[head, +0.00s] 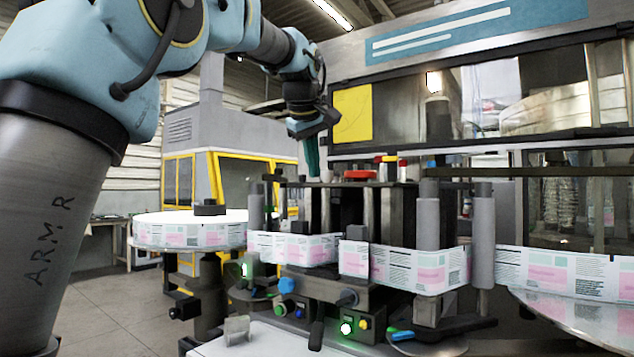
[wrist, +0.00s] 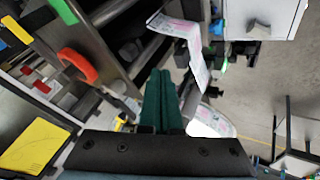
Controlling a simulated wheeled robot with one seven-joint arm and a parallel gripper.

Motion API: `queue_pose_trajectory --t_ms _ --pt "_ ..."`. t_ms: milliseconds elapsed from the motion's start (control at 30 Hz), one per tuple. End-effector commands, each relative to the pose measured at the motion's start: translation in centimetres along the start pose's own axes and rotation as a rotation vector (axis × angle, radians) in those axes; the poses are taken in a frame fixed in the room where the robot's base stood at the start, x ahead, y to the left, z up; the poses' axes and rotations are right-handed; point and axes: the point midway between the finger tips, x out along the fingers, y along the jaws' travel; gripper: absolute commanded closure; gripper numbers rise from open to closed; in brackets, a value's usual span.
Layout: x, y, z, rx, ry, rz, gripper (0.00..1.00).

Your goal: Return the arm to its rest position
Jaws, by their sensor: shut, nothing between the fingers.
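My gripper (head: 312,160) hangs at the end of my blue and grey arm, above the left part of the labeller (head: 400,195) in the head view. Its green fingers point down and look clear of the machine. In the wrist view the two green fingers of my gripper (wrist: 162,98) lie side by side, shut with nothing between them. The printed label web (head: 305,248) runs through the machine below the gripper; it also shows in the wrist view (wrist: 185,30) beyond the fingertips.
A label reel (head: 190,235) lies flat at the left and another (head: 580,310) at the right. A red ring (head: 360,174) sits on top of the machine, right of my gripper. Lit buttons (head: 347,327) are on the front panel. Open floor (head: 120,310) lies at the lower left.

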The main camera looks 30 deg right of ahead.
Motion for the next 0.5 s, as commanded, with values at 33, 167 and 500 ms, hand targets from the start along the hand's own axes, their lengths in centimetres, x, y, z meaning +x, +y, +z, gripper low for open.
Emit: queue_pose_trajectory --t_ms 33,167,500 --pt "-0.9 0.1 0.0 0.000 0.002 0.003 1.00" --pt "-2.9 0.0 0.0 0.001 0.001 0.001 1.00" --pt "-4.7 0.0 0.1 0.000 0.000 -0.001 1.00"
